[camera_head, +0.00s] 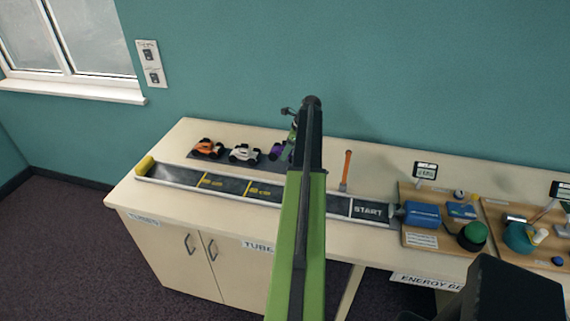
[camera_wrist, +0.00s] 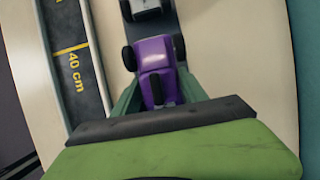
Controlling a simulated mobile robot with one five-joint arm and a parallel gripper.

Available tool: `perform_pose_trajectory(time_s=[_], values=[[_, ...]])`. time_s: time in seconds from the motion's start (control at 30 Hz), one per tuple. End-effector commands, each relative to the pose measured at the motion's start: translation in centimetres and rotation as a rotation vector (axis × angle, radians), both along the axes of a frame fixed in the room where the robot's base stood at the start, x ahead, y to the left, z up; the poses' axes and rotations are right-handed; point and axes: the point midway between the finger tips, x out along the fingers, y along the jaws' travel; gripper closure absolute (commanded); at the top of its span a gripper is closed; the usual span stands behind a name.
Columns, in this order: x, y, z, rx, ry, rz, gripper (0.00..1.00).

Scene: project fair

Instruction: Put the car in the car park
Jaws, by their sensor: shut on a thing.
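A purple car (camera_head: 277,151) is at the right end of the row of cars, partly hidden by my arm in the head view. In the wrist view the purple car (camera_wrist: 154,57) sits between the green jaws of my gripper (camera_wrist: 157,94), which is shut on it. The car is in line with a white car (camera_wrist: 148,8) ahead of it. A dark grey strip (camera_head: 266,162), seemingly the car park, lies under the row. The purple car is over or on its right part; I cannot tell whether its wheels touch.
A white car (camera_head: 244,153) and an orange car (camera_head: 208,148) stand on the strip to the left. A long track (camera_head: 229,186) with distance marks runs in front. An orange upright lever (camera_head: 347,170) stands right of my arm. Boards with gadgets (camera_head: 440,222) fill the table's right.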

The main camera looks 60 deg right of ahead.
Motion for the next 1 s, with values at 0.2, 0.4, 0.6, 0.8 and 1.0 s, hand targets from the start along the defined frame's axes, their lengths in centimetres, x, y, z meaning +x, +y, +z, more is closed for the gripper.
perform_pose_trajectory(time_s=[0.2,0.4,0.6,0.8,1.0], values=[[0.6,0.1,-0.5,0.000,0.000,-0.001,0.94],[0.5,0.1,-3.8,-0.001,0.000,-0.001,0.94],[0.5,0.1,-4.3,0.000,0.000,-0.002,0.94],[0.4,0.1,-4.5,0.000,0.000,-0.002,0.94],[0.4,0.1,-5.2,0.000,0.001,-0.002,1.00]])
